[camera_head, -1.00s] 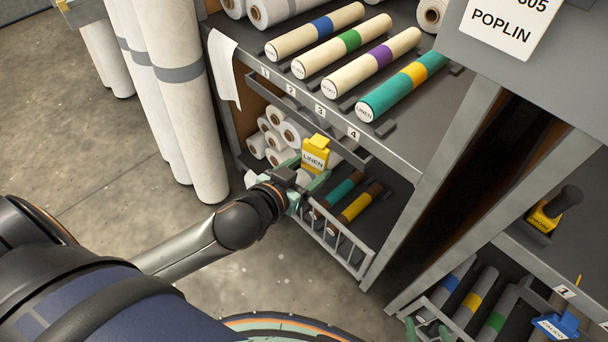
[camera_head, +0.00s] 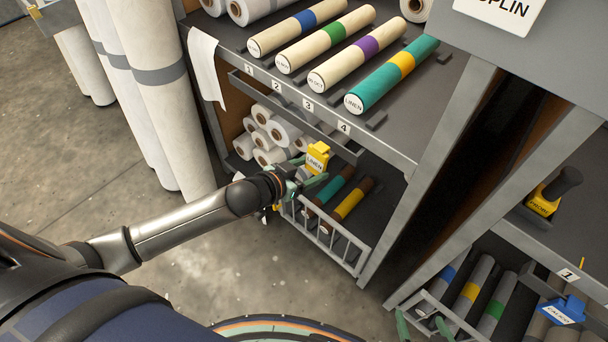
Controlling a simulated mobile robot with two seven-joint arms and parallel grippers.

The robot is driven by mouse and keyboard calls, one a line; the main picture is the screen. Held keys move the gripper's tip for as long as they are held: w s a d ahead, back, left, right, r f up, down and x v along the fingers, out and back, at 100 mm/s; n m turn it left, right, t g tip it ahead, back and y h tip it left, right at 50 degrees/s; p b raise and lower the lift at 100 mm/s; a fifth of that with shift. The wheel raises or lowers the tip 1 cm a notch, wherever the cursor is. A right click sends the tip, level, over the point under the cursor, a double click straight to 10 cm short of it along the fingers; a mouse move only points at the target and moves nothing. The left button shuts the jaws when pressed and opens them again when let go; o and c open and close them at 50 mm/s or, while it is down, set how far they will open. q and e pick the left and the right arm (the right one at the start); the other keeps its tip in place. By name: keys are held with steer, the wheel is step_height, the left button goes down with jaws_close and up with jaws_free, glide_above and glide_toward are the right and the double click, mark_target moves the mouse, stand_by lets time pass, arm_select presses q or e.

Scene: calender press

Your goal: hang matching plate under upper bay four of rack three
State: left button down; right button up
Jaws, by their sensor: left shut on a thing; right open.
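My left gripper (camera_head: 306,180) is shut on a yellow plate (camera_head: 317,157) with a white label reading LINEN. It holds the plate upright in front of the rack's lower opening, below and left of the tag for bay four (camera_head: 344,126). In upper bay four lies a teal roll (camera_head: 385,83) with a yellow band, its end face marked LINEN. A dark rail (camera_head: 290,110) runs below the upper shelf's front edge, under the number tags. My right gripper (camera_head: 422,327) shows only as green fingertips at the bottom edge, apart and empty.
Cream rolls with blue, green and purple bands (camera_head: 342,63) fill bays one to three. White rolls (camera_head: 275,135) and darker rolls behind a wire guard (camera_head: 330,240) lie below. The right rack holds a yellow tool (camera_head: 543,200) and a blue plate (camera_head: 560,312). Tall rolls (camera_head: 160,90) stand left.

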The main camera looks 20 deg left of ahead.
arm_select(q)
steer(key=shift+w+d+b, duration=0.3)
steer(key=shift+w+b, duration=0.15)
steer(key=shift+w, duration=0.3)
steer(key=shift+w+d+b, duration=0.25)
steer(key=shift+w+b, duration=0.15)
steer(key=shift+w, duration=0.4)
steer(key=shift+w+d+b, duration=0.3)
steer(key=shift+w+b, duration=0.15)
steer(key=shift+w, duration=0.3)
steer(key=shift+w+f, duration=0.15)
steer(key=shift+w, duration=0.05)
steer(key=shift+f+b, duration=0.5)
steer(key=shift+f, duration=0.2)
jaws_free()
steer(key=shift+s, duration=0.1)
steer(key=p+v, duration=0.1)
steer(key=v, duration=1.1)
steer(key=shift+s, duration=0.2)
steer(key=shift+r, duration=0.1)
